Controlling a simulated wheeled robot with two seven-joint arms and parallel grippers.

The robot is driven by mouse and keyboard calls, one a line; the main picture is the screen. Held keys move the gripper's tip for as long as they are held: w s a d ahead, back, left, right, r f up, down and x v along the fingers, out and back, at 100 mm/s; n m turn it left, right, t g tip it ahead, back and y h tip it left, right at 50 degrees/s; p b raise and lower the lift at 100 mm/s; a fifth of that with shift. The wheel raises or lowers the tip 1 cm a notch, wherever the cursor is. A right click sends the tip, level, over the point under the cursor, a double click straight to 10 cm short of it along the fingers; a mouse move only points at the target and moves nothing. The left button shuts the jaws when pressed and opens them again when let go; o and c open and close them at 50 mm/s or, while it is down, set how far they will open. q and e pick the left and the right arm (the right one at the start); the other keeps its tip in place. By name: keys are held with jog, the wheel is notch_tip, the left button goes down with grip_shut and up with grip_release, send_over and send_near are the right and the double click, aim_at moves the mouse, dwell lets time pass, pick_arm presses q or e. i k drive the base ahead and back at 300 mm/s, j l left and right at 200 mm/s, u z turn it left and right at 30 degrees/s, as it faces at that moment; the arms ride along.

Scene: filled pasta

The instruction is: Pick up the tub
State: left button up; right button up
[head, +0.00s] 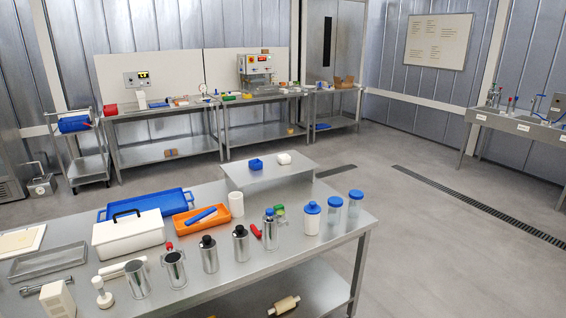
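I cannot tell for certain which thing is the tub. A small open blue container (256,165) sits on the raised metal shelf behind the near table. A small white container (284,158) stands to its right on the same shelf. A white round tub-like cup (236,204) stands upright on the near table, right of the orange tray (187,222). A white jar with a blue lid (312,220) stands farther right. Neither of my grippers is in view.
The near steel table (232,288) is crowded: a white lidded box (128,236), a blue tray (147,203), several metal canisters and blue-capped clear jars. Benches line the back wall. The floor (440,240) on the right is clear, crossed by a drain grate.

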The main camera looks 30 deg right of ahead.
aim_at(284, 160)
jog(key=l+z, duration=0.15)
jog(key=l, duration=1.25)
